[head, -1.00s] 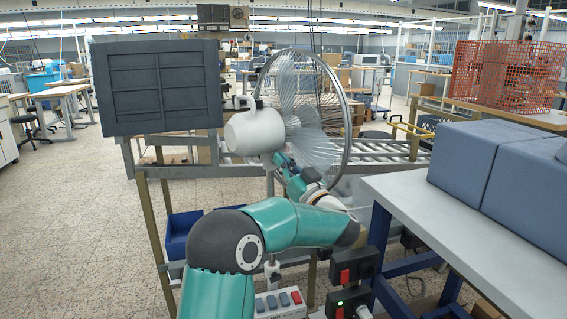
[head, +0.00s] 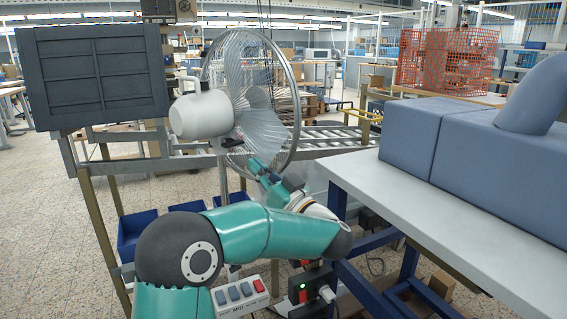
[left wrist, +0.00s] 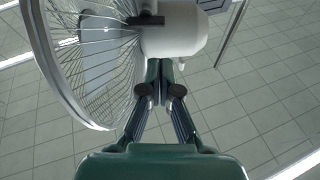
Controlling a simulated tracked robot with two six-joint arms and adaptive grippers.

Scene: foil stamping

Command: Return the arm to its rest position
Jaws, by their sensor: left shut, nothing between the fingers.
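My left arm, teal with dark joints, reaches in from the bottom left in the head view. Its left gripper (head: 262,172) is below and in front of a pedestal fan (head: 255,95) with a white motor housing (head: 200,114). In the left wrist view my left gripper (left wrist: 161,92) has its fingers closed together with nothing between them. The fan's wire cage (left wrist: 85,60) and white housing (left wrist: 175,30) are right beyond the fingertips there. I cannot tell whether the fingers touch the fan. My right gripper is not in view.
A grey table (head: 450,200) with blue-grey block-shaped machine covers (head: 480,145) stands on the right. A dark panelled box (head: 95,75) is at left. A roller conveyor (head: 325,138) runs behind the fan. A switch box (head: 240,296) and a power socket unit (head: 312,285) are low in front.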

